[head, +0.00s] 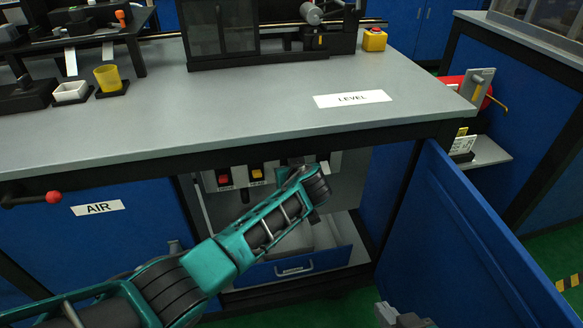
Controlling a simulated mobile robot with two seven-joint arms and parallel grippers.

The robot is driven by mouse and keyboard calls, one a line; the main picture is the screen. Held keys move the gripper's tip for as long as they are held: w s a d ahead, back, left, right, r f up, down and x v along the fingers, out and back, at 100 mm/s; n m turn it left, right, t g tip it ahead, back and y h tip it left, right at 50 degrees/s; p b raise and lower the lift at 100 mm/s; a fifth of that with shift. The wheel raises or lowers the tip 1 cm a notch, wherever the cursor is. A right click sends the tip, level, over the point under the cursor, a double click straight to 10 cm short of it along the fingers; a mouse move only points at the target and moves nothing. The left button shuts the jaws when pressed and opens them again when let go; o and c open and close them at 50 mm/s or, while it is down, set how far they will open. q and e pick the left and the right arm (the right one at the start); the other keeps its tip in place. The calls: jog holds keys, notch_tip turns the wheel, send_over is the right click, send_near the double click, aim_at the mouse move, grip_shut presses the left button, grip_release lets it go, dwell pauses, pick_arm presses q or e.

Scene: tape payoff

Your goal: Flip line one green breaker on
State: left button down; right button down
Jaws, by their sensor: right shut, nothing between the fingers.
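A breaker panel (211,184) stands inside the open bay under the bench. It carries a red switch (224,180) and a yellow switch (257,174), each with a small label under it. The spot to the right of the yellow switch is mostly covered by my left arm, so I cannot make out the green breaker or its position. My left arm reaches into the bay from the lower left, and its gripper is hidden behind the wrist. My right gripper (400,318) shows at the bottom edge, shut and empty, low and away from the panel.
The bench top (230,110) overhangs the bay. An open blue door (455,240) bounds it on the right, and a drawer (295,266) lies below. A red-knobbed AIR lever (53,197) sticks out at left. A yellow cup (108,78) stands on the bench.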

jog(key=shift+r, duration=0.15)
pick_arm(q)
jog(key=shift+g, duration=0.3)
pick_arm(e)
jog(key=shift+d, duration=0.1)
pick_arm(q)
jog(key=c, duration=1)
grip_release()
jog(key=shift+o, duration=0.2)
jog(key=shift+r, duration=0.15)
pick_arm(e)
jog(key=shift+r, duration=0.25)
